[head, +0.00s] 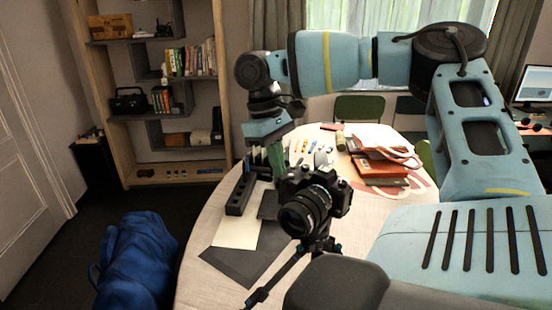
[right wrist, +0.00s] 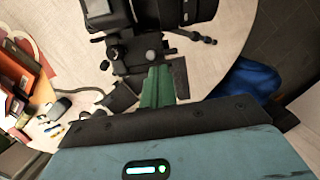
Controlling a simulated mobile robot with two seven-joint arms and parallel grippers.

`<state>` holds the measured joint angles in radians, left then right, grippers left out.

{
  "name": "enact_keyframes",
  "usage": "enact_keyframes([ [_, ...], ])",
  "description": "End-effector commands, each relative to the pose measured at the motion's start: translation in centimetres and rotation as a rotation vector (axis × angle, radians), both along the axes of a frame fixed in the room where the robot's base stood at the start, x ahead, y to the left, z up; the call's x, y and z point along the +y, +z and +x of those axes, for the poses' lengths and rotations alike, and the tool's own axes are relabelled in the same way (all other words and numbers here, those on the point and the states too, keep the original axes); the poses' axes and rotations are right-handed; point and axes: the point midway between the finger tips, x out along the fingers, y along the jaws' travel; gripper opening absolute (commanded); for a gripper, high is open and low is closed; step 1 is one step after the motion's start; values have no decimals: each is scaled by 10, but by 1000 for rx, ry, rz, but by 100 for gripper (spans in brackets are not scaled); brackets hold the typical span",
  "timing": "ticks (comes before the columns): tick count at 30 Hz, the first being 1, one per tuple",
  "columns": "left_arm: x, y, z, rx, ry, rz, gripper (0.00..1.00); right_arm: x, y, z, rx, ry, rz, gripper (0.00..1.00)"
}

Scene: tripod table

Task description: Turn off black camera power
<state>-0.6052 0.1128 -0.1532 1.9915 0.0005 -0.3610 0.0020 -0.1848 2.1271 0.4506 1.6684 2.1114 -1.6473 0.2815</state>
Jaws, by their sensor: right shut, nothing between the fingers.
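My right gripper (head: 276,158) reaches over from the right and points down just behind and left of the camera's top. Its green fingers (right wrist: 158,84) are together and empty, close to the camera's knobs. I cannot tell whether they touch it. The power switch is too small to make out. My left gripper is not in view.
The round table (head: 210,215) holds a black power strip (head: 240,192), dark and pale sheets, an orange-red box (head: 380,172) and small colored items. A blue bag (head: 138,262) lies on the floor at left. A bookshelf (head: 150,95) stands behind.

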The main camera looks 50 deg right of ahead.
Motion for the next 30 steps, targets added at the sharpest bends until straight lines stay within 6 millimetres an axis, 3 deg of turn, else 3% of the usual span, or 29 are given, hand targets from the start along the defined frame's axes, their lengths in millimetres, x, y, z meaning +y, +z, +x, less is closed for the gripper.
enact_keyframes([
  [11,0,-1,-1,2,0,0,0,0,6,2,-1,0,-1,0],
  [24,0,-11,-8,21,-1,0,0,0,66,18,0,-1,-2,0],
  [30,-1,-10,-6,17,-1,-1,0,1,76,19,0,0,1,0],
])
